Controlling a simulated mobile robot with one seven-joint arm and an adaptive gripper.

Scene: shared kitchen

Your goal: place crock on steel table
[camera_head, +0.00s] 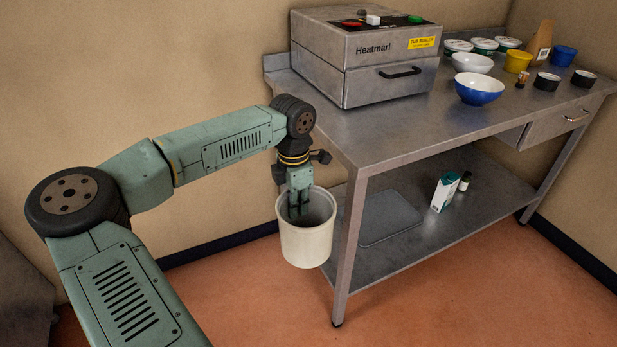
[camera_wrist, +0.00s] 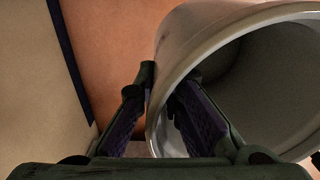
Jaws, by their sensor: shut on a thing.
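The crock (camera_head: 306,243) is a cream-white, open-topped pot, hanging upright in the head view beside the left front leg of the steel table. My gripper (camera_head: 299,208) points down and is shut on its wall, with part of the fingers inside the mouth. In the wrist view the crock (camera_wrist: 222,42) fills the right side, and its rim passes between the fingers of my gripper (camera_wrist: 160,108). The steel table (camera_head: 400,133) stands to the right, its top higher than the crock.
A grey Heatmarl machine (camera_head: 365,60) takes up the table's left back. Bowls, including a blue one (camera_head: 479,90), tubs and cups stand on the right half. The front left strip of the top is bare. The lower shelf holds a flat grey panel (camera_head: 385,217) and a small box (camera_head: 444,192).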

